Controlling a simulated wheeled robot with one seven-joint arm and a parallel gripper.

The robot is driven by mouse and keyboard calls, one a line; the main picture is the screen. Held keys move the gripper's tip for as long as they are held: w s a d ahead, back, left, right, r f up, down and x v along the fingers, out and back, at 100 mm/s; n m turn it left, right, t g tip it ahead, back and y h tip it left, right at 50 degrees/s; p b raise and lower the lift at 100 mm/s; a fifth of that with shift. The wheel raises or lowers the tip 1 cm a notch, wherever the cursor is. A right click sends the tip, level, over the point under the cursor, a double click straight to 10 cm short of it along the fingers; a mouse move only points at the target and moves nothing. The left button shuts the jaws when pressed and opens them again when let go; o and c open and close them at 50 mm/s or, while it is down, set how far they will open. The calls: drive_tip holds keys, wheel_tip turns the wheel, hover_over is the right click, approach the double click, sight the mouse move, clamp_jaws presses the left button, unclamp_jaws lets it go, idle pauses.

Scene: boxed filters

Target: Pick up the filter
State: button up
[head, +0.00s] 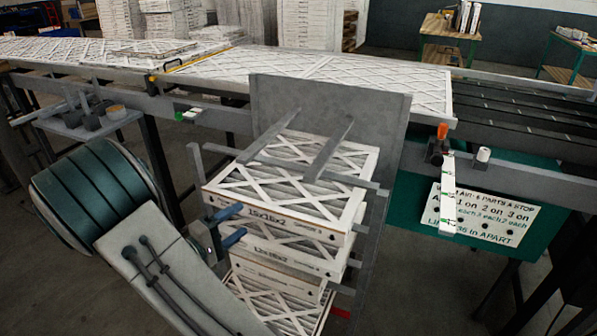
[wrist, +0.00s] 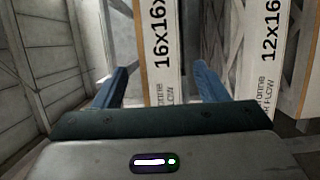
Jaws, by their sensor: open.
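A stack of white boxed filters with lattice faces stands in a grey metal rack. The top filter (head: 290,180) lies flat, with a printed size label on its front edge. In the wrist view the filter marked 16x16 (wrist: 159,50) shows its edge between my two blue fingers, with gaps on both sides. My gripper (head: 228,226) is open and empty at the front left of the stack, by the top filter's edge. In the wrist view my gripper (wrist: 160,80) has one finger each side of that edge. I cannot tell how far the fingers reach past it.
A second filter (wrist: 262,50), marked 12x16, is close to the right finger. Grey rack bars (head: 333,148) cross above the stack, and a grey panel (head: 375,115) stands behind it. A conveyor (head: 340,75) carrying filters runs behind. A sign (head: 482,213) hangs to the right.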

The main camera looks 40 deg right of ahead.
sight(253, 212)
drive_tip(key=d, duration=0.4)
drive_tip(key=shift+w+d, duration=0.15)
drive_tip(key=shift+d, duration=0.25)
drive_tip(key=shift+s+d+f+p, duration=0.15)
drive_tip(key=shift+d+p, duration=0.1)
drive_tip(key=shift+d, duration=1.1)
drive_tip(key=shift+s+d+p, duration=0.1)
drive_tip(key=shift+d+p, duration=0.15)
drive_tip(key=shift+d, duration=1.05)
drive_tip(key=c, duration=1.2)
